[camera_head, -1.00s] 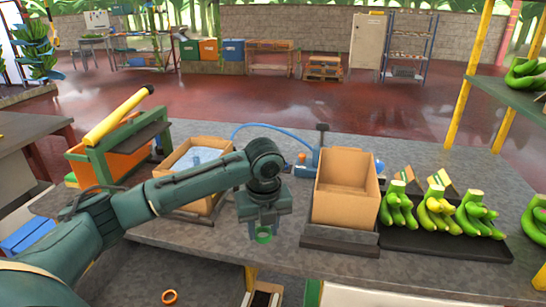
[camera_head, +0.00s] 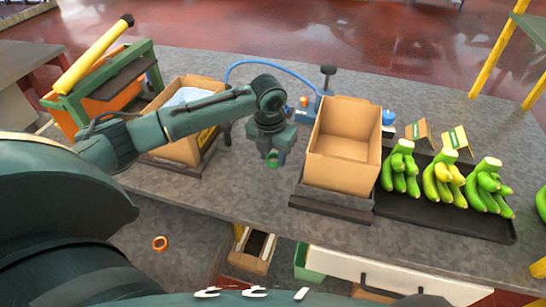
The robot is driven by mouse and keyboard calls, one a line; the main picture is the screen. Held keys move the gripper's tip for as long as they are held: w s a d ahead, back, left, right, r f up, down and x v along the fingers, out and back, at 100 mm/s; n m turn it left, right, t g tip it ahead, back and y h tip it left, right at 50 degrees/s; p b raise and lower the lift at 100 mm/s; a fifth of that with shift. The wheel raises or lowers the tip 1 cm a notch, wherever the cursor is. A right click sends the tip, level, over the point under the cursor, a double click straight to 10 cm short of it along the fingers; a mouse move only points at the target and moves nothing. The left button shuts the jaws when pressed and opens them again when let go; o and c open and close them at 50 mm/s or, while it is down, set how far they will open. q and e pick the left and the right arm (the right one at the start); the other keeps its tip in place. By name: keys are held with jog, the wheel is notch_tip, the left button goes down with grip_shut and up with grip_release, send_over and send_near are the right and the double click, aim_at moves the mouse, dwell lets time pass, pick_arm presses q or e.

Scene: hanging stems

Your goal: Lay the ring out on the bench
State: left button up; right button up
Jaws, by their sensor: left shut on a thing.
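My left gripper (camera_head: 272,153) points down over the grey bench (camera_head: 245,187), in the gap left of the open cardboard box. It is shut on a small green ring (camera_head: 272,164), which shows just below the fingers and is partly hidden by them. I cannot tell whether the ring touches the bench top. An orange ring (camera_head: 160,243) lies low down, below the bench's front edge. My right gripper is not in view.
The empty cardboard box (camera_head: 342,172) stands close right of the gripper. A carton with a pale liner (camera_head: 178,150) is to the left. Green bananas (camera_head: 400,167) lie on a black tray (camera_head: 415,212) at right. A blue hose (camera_head: 250,64) curves behind. Bare bench lies around the gripper.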

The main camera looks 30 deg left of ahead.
aim_at(274, 172)
pick_arm(q)
jog(key=shift+f, duration=1.95)
jog(key=shift+f, duration=0.1)
jog(key=o, duration=1)
jog(key=shift+c, duration=0.2)
jog(key=r, duration=0.4)
jog(key=s+r, duration=0.1)
jog(key=r, duration=0.7)
jog(key=shift+s+r, duration=0.15)
jog(key=shift+s+d, duration=0.1)
